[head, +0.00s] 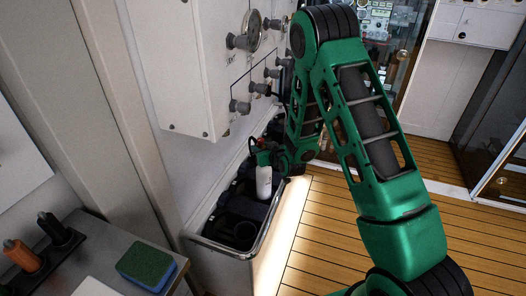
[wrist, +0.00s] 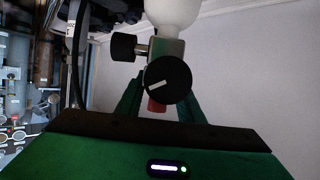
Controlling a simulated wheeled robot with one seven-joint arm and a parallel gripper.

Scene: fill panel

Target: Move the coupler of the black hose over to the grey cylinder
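In the head view, a white cylinder (head: 264,181) stands upright at the rack, with its top close to my gripper (head: 262,152). In the wrist view, my green fingers (wrist: 160,102) reach up behind a metal valve with two black knobs (wrist: 168,79). A white rounded body (wrist: 172,12) is above the valve, and a red piece (wrist: 157,105) shows between the fingers. The knob hides the fingertips, so I cannot tell what they touch. A black hose (wrist: 80,55) hangs at the left of the wrist view. I cannot make out its coupler or a clearly grey cylinder.
A white panel (head: 185,75) with a gauge (head: 252,30) and several knobs is above the metal-rimmed rack (head: 240,252). The rack's near compartments look dark. A grey table with a green-and-blue sponge (head: 146,264) is at lower left. Wooden floor (head: 325,220) is open at right.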

